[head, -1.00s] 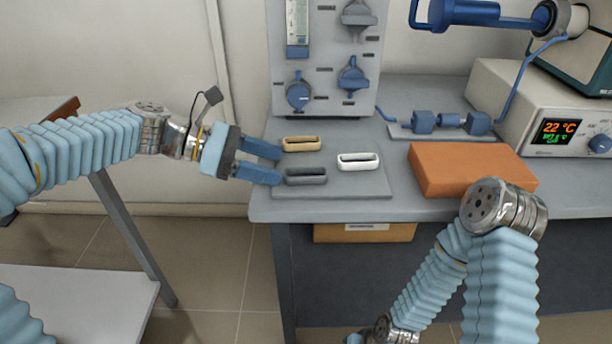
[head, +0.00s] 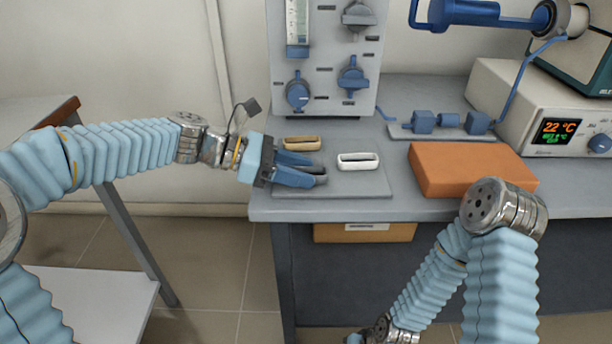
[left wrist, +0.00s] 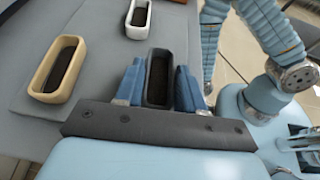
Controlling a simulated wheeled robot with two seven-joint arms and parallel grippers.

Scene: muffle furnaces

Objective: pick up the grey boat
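The grey boat (left wrist: 158,78) is a small dark, open, oblong dish on the grey mat (head: 370,186). In the head view only part of it (head: 321,171) shows, the rest being hidden by my left fingers. My left gripper (head: 310,169) has one blue finger along each long side of the boat. In the left wrist view its fingers (left wrist: 160,85) lie flush against both walls. I see no clear gap under the boat, so it appears to rest at mat level. My right arm is folded at the lower right, with its gripper out of view.
A tan boat (head: 302,143) lies just behind my left gripper, and a white boat (head: 358,161) lies to its right. An orange block (head: 470,169) is farther right. A panel with blue knobs (head: 325,60) stands behind. The bench's front edge is close.

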